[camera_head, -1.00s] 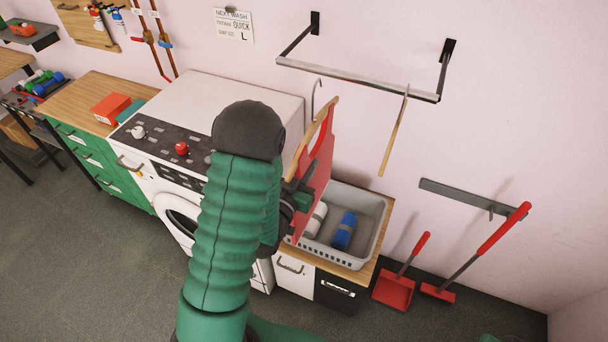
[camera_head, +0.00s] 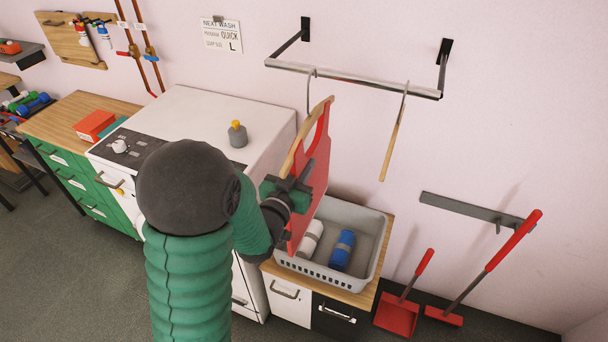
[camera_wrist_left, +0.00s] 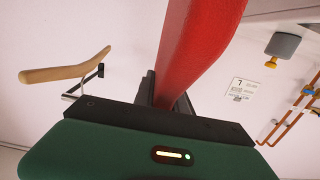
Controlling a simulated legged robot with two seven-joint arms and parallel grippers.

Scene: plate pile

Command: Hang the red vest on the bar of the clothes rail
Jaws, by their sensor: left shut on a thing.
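The red vest (camera_head: 315,170) is on a wooden hanger (camera_head: 299,146) with a metal hook (camera_head: 309,90). My left gripper (camera_head: 296,191) is shut on the vest and holds it upright above the grey basket. The red vest also fills the upper middle of the left wrist view (camera_wrist_left: 195,45). The clothes rail's bar (camera_head: 350,77) is on the wall. The hook's top is close to the bar's left part; I cannot tell whether they touch. My right gripper is not in view.
An empty wooden hanger (camera_head: 394,140) hangs at the bar's right part. The grey basket (camera_head: 350,277) holds a white roll (camera_head: 309,238) and a blue roll (camera_head: 342,250). A washing machine (camera_head: 190,110) stands left. A red broom (camera_head: 500,255) and dustpan (camera_head: 398,314) are at right.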

